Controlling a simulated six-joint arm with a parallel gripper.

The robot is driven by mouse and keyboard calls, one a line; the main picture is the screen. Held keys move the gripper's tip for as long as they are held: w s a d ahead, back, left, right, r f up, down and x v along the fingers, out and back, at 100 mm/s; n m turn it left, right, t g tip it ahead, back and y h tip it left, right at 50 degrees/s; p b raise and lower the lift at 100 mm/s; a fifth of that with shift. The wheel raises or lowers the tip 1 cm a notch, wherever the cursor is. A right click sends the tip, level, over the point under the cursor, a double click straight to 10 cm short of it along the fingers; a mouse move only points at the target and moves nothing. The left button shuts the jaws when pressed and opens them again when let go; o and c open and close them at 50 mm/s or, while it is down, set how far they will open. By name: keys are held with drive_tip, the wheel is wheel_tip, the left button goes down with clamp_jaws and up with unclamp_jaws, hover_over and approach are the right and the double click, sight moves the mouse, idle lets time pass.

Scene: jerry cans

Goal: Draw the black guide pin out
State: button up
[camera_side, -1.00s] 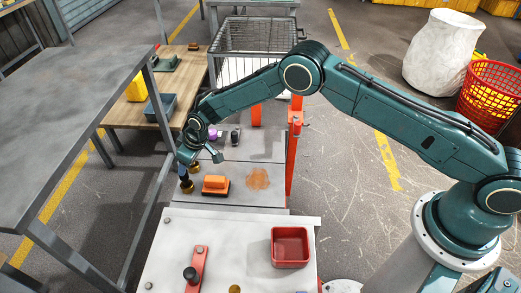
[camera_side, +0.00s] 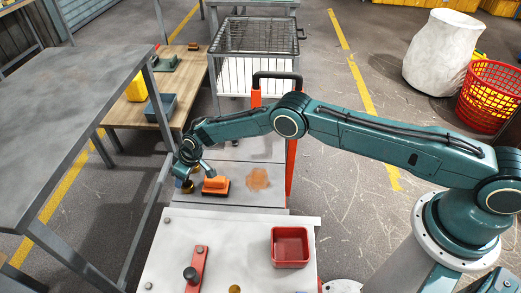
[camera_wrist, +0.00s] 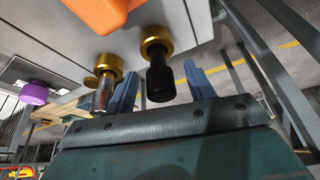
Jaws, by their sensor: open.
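The black guide pin (camera_wrist: 160,76) sits in a brass collar (camera_wrist: 157,41) on the pale plate in the wrist view. My gripper (camera_wrist: 163,78) is open, with its blue fingers to the left and right of the pin in that picture and gaps showing on both sides. In the side view my gripper (camera_side: 181,182) is low over the plate by a brass collar (camera_side: 189,187), and the pin itself is hidden there. A silver pin (camera_wrist: 104,96) in another brass collar stands just left of my left finger in the wrist view.
An orange-handled block (camera_side: 215,184) sits close right of my gripper. A purple knob (camera_wrist: 34,93) shows at left in the wrist view. A red tray (camera_side: 290,247) and a red lever (camera_side: 196,268) are on the front bench. A grey table (camera_side: 70,130) stands left.

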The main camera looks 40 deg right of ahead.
drive_tip(key=shift+w+f, duration=0.1)
drive_tip(key=shift+f, duration=0.05)
drive_tip(key=c, duration=1.2)
drive_tip(key=shift+o, duration=0.2)
drive_tip(key=shift+r, duration=0.8)
drive_tip(key=shift+r, duration=2.6)
